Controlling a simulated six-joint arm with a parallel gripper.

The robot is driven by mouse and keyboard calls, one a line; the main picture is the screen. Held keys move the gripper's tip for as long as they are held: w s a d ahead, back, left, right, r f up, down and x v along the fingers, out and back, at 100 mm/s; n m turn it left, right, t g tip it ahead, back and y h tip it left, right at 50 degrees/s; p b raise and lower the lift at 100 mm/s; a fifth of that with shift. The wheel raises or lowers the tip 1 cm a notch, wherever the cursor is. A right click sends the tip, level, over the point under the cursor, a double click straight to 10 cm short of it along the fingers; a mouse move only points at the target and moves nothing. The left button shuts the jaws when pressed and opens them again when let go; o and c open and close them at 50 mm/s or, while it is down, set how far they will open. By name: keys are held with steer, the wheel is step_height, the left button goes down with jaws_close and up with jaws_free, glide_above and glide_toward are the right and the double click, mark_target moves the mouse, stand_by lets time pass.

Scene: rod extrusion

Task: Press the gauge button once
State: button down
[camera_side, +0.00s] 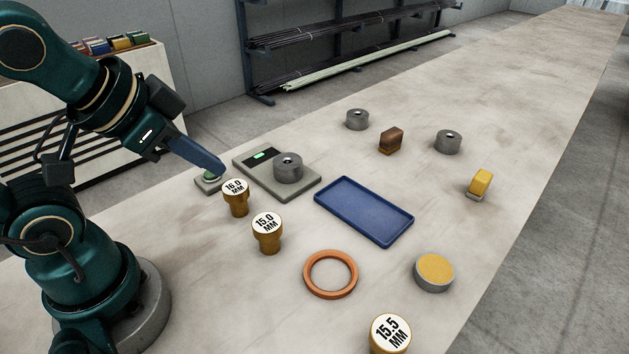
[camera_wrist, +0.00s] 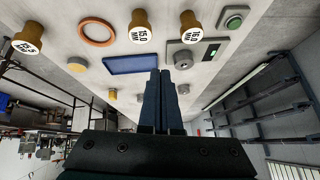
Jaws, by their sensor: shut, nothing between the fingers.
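The button is a green cap on a small grey box (camera_side: 209,183), left of the gauge in the side view; my fingers partly cover it there. It shows clearly in the wrist view at the top right (camera_wrist: 234,19). The gauge (camera_side: 303,188) is a flat grey box with a dark display lit green, and a grey ring die (camera_side: 288,170) sits on it. The gauge also shows in the wrist view (camera_wrist: 204,57). My gripper (camera_side: 221,167) is shut and empty, its blue fingertips slanting down close to the button. I cannot tell whether they touch it.
Gold plugs marked 16.0 (camera_side: 236,199), 15.0 (camera_side: 267,235) and 15.5 (camera_side: 390,334) stand in front. A blue tray (camera_side: 364,211) and an orange ring (camera_side: 330,293) lie nearby. Several dies and small blocks stand farther right. A rod rack (camera_side: 350,50) is behind.

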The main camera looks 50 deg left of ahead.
steer(key=w+a+r+m+t+y, duration=0.3)
steer(key=w+a+r+m+t, duration=0.1)
steer(key=w+a+r+m, duration=0.25)
steer(key=m+g+h, duration=0.2)
steer(key=m, duration=1.5)
glide_above(207, 176)
step_height(207, 176, down, 10)
steer(key=shift+f+n, duration=0.15)
steer(key=shift+n, duration=0.1)
steer(key=shift+f, duration=4.35)
